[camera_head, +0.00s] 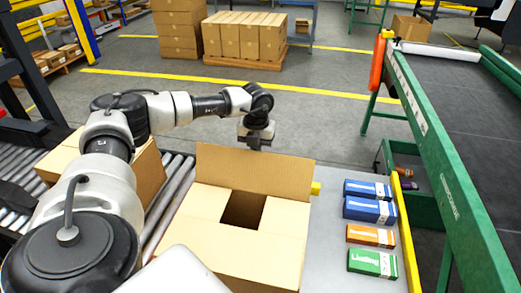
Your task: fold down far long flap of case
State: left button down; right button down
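The open cardboard case (205,235) sits at the lower middle, on the grey surface beside the rollers. Its far long flap (255,168) stands up, tilted slightly back. The left and right short flaps seem to lie inward, with a dark opening (243,210) between them. I cannot clearly make out the near long flap. My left gripper (256,142) points down just beyond the top edge of the far flap, near its middle. I cannot tell if it touches the flap, or whether its fingers are open. My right gripper is not in view.
Blue (368,209), orange (371,236) and green (373,263) small boxes lie right of the case. Another cardboard box (150,172) stands on the roller conveyor (172,205) at left, behind my arm. A green-framed belt conveyor (440,160) runs along the right.

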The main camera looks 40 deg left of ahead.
pick_arm(q)
jog(key=s+d, duration=0.1)
jog(key=s+d+p, duration=0.1)
jog(key=s, duration=0.1)
jog(key=s+d+p, duration=0.1)
jog(key=s, duration=0.1)
jog(key=shift+s, duration=0.25)
jog(key=shift+s+d, duration=0.2)
jog(key=shift+s, duration=0.15)
